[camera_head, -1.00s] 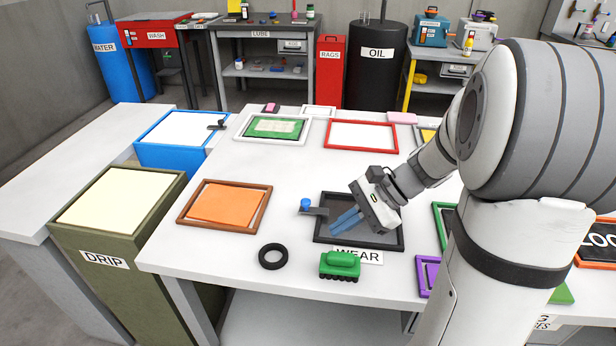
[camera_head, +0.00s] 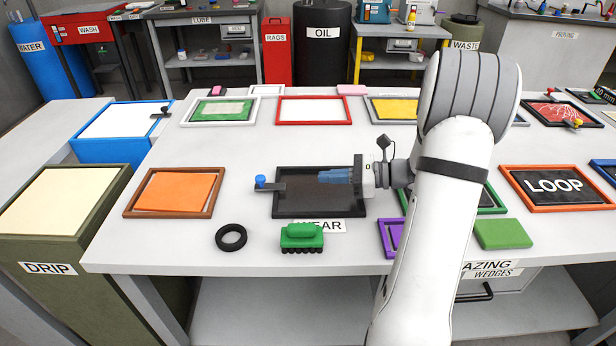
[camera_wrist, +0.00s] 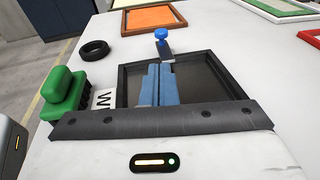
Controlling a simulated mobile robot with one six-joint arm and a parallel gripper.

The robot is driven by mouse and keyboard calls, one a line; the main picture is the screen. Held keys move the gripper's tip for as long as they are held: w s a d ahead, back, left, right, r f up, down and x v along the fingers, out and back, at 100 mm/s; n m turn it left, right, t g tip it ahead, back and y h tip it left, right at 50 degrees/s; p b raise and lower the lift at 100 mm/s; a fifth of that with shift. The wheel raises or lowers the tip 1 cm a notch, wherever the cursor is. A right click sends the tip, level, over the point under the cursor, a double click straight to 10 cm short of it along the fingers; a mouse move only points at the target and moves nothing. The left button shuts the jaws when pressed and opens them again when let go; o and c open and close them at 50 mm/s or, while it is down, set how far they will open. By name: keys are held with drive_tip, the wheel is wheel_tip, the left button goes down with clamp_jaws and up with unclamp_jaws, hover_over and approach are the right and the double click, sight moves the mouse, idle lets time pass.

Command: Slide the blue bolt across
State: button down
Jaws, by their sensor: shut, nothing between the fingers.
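The blue bolt, a blue knob (camera_head: 260,181) on a dark flat bar, sits at the left edge of the black-framed WEAR tray (camera_head: 310,209). In the wrist view the knob (camera_wrist: 160,34) stands at the tray's far edge, beyond my fingertips. My gripper (camera_head: 320,175) is shut and empty, its blue fingers pointing left over the back part of the tray. In the wrist view my gripper (camera_wrist: 158,70) shows the fingers together, pointing toward the bolt with a gap between. I cannot tell the fingers' exact height above the tray.
A green brush (camera_head: 301,238) and a black ring (camera_head: 231,237) lie in front of the tray, near the table edge. An orange panel in a brown frame (camera_head: 170,192) lies to the left. A purple frame (camera_head: 388,238) is at the right. Bare table lies behind the tray.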

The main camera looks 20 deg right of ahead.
sight(278, 188)
drive_tip(key=b+x, duration=0.1)
drive_tip(key=x, duration=1.2)
drive_tip(key=shift+a, duration=0.1)
drive_tip(key=shift+w, duration=0.1)
